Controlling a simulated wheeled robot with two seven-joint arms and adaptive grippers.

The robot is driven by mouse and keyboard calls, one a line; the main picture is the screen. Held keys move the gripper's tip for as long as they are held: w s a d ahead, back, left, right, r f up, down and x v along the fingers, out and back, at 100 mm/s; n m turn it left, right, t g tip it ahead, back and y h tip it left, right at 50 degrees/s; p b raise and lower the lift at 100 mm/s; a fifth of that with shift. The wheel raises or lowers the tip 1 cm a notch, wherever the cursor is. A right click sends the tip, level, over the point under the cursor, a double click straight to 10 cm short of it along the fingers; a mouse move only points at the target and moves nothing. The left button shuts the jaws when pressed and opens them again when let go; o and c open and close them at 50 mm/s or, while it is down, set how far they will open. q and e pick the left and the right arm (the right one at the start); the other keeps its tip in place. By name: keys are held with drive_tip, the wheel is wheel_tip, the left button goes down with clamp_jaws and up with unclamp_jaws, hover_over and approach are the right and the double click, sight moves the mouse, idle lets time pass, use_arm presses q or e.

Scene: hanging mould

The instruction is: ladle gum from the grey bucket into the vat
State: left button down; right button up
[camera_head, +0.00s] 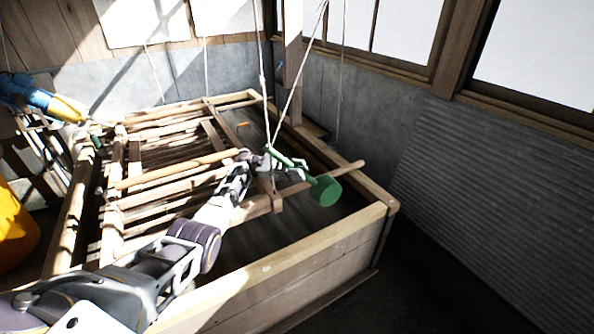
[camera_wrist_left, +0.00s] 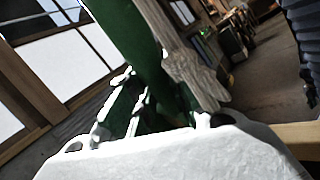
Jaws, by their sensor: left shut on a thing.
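The green ladle (camera_head: 325,190) is in my left gripper (camera_head: 272,160), which is shut on its handle. The handle slants down to the right, and the cup hangs over the right part of the vat in the head view. I cannot tell what the cup holds. The handle also fills the upper middle of the left wrist view (camera_wrist_left: 125,40). The vat (camera_head: 300,270) is a large wooden box with pale rims, dark inside. A slatted wooden mould (camera_head: 170,185) hangs on ropes at it. I see no grey bucket. My right gripper is out of view.
Ropes (camera_head: 297,85) run down close to my left gripper. A wooden bar (camera_head: 350,168) of the mould passes behind the ladle. A yellow container (camera_head: 14,228) stands at the left edge. A corrugated wall (camera_head: 500,190) closes the right side; dark floor lies between.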

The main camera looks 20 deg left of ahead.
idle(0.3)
use_arm(q)
drive_tip(key=shift+s+a+f, duration=0.2)
drive_tip(key=shift+a+f, duration=0.1)
drive_tip(key=shift+a, duration=0.1)
drive_tip(key=d, duration=0.1)
drive_tip(key=s+d+r+m+y+p, duration=0.1)
drive_tip(key=d+r+y, duration=0.1)
drive_tip(key=shift+s+d+r+p, duration=0.1)
drive_tip(key=shift+s+p, duration=0.2)
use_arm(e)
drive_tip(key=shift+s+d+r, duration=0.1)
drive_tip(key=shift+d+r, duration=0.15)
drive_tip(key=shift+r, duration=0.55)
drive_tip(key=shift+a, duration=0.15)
